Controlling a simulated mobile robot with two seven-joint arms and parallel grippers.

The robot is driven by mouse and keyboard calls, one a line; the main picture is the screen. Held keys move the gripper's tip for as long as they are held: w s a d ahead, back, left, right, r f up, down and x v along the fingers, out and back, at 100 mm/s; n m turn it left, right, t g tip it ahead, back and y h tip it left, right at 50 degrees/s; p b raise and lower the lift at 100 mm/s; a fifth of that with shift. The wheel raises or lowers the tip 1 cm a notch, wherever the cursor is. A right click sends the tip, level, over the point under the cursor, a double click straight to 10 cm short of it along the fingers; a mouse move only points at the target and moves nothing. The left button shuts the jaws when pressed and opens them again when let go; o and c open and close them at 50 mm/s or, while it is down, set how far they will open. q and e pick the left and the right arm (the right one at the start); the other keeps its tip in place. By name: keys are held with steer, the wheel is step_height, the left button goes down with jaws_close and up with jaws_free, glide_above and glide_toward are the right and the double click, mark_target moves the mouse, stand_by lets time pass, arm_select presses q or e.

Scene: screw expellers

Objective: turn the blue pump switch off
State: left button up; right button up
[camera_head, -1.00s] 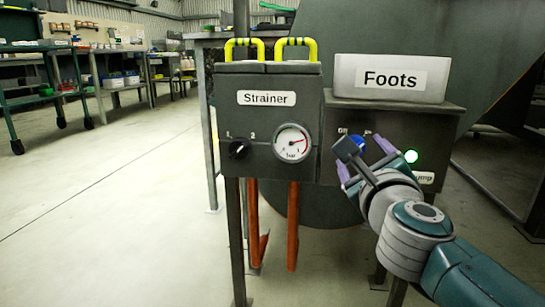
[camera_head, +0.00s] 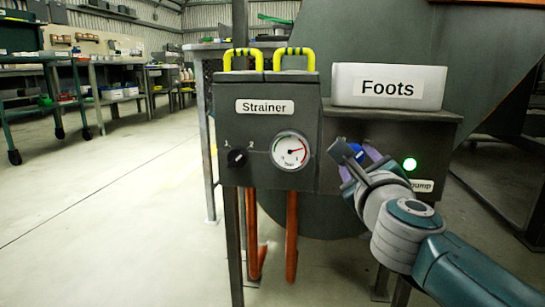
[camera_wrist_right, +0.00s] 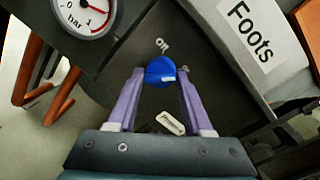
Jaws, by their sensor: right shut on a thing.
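In the head view the knob (camera_head: 357,152) is partly hidden by my gripper. My right gripper (camera_wrist_right: 158,74) has its two purple fingers on either side of the knob, shut on it. It also shows in the head view (camera_head: 358,154). My left gripper is not in view.
Left of the pump box stands the Strainer box (camera_head: 265,130) with a black knob (camera_head: 236,158), a pressure gauge (camera_head: 291,151) and yellow handles on top. A grey Foots bin (camera_head: 388,87) sits on the pump box. Open floor lies at left.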

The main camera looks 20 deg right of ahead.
steer(key=shift+r, duration=0.1)
jaws_close()
